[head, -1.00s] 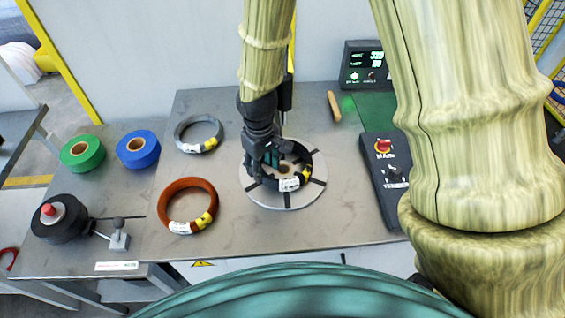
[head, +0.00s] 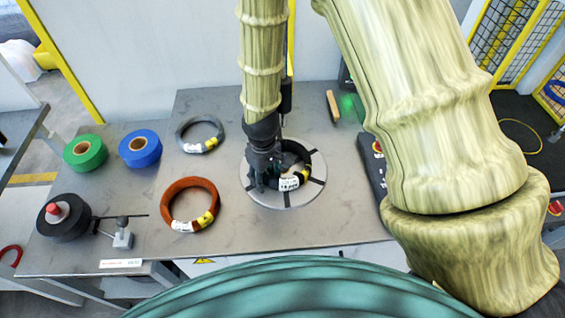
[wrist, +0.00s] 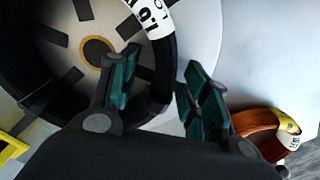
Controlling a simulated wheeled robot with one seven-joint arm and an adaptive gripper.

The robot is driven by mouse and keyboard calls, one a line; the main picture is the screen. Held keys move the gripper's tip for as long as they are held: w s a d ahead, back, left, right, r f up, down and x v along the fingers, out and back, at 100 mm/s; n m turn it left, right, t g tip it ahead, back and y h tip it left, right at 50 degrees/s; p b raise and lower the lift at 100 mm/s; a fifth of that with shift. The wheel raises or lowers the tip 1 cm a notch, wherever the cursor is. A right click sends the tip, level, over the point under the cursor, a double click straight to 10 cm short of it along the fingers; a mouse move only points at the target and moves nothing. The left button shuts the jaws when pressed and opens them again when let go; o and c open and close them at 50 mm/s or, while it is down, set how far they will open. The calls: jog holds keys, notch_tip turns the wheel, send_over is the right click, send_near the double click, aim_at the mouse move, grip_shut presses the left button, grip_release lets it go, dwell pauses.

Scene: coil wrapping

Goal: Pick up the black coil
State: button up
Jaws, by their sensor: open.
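The black coil (head: 289,183) with white and yellow labels lies on the round grey slotted plate (head: 298,201) on the workbench. My gripper (head: 268,184) is low over the plate, at the coil, and hides part of it in the head view. In the wrist view my open gripper (wrist: 160,65) has its two teal-padded fingers on either side of the coil's labelled black band (wrist: 163,62). The left finger is towards the ring's inside, the right one towards its outside. Whether either finger touches the coil cannot be told.
An orange-brown coil (head: 174,193) lies left of the plate and a grey coil (head: 186,140) behind it. Green (head: 76,152) and blue (head: 151,147) tape rolls are farther left. A black control box (head: 371,172) stands right, partly hidden by my arm.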

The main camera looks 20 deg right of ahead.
aim_at(265, 172)
grip_shut()
jog(key=shift+w+r, duration=0.1)
jog(key=shift+r, duration=0.05)
dwell(0.4)
jog(key=shift+r+b, duration=0.85)
jog(key=shift+r, duration=0.75)
jog(key=s+a, duration=0.1)
jog(key=s, duration=0.3)
jog(key=s+r+b, duration=0.1)
jog(key=s, duration=0.3)
jog(key=s+a, duration=0.1)
jog(key=s, duration=0.4)
jog(key=shift+a+r+b, duration=0.3)
jog(key=shift+a+r, duration=0.05)
jog(key=shift+s+a+p, duration=0.15)
jog(key=shift+s+p, duration=0.05)
jog(key=shift+p, duration=0.8)
jog(key=p, duration=0.2)
jog(key=shift+s+r+p, duration=0.1)
jog(key=shift+s+p, duration=0.15)
jog(key=shift+p, duration=0.15)
